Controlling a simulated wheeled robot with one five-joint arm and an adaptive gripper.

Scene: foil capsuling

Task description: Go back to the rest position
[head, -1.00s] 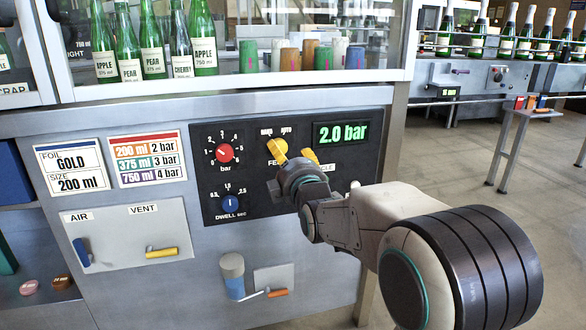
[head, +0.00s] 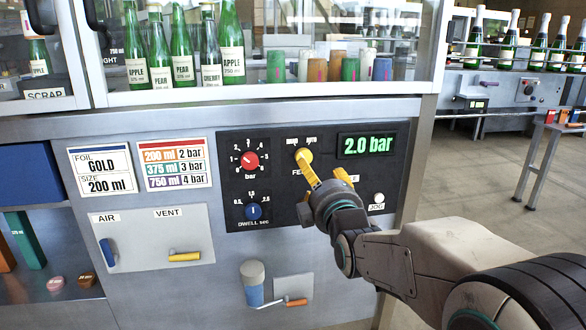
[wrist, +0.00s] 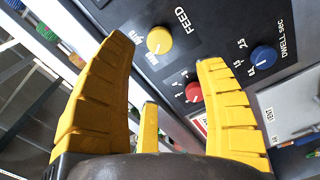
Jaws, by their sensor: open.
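My gripper (head: 324,174) is open and empty in front of the black control panel (head: 228,150). Its yellow fingers also show in the wrist view (wrist: 163,58), spread apart. The yellow FEED knob (head: 303,156) is just beyond the fingers in the head view. In the wrist view the knob (wrist: 160,40) shows between the fingertips, with no grip on it. My gripper hides part of the panel's lower right in the head view.
The panel carries a red bar knob (head: 250,161), a blue dwell knob (head: 254,212) and a display (head: 367,145) reading 2.0 bar. Below are the blue AIR lever (head: 107,252), the yellow VENT lever (head: 184,257) and an orange-handled crank (head: 296,302). Open floor lies right.

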